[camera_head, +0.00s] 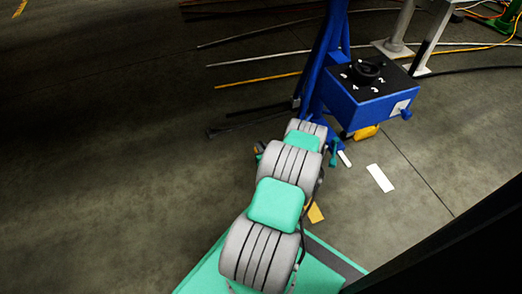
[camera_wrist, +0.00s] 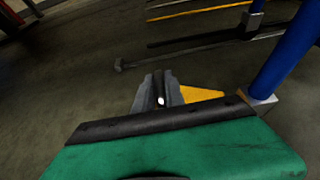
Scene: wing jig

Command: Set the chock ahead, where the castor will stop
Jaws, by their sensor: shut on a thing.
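My gripper (camera_wrist: 158,92) shows in the wrist view as two grey fingers, shut on a yellow wedge-like piece, the chock (camera_wrist: 203,94). The chock sticks out to the right of the fingers; the rest of it is hidden by them and by the green part with a dark edge in front. I cannot tell how high it is above the floor. In the head view the gripper is hidden behind my arm. I cannot make out the castor for sure; a blue post (camera_wrist: 287,60) with a pale lower end stands right of the chock.
In the head view the blue post (camera_head: 326,60) stands beyond my arm, with a blue box with a numbered dial (camera_head: 372,88) beside it. A yellow part (camera_head: 367,132) is below the box. Long rods (camera_head: 257,81) lie on the left. White strips (camera_head: 380,178) mark the floor.

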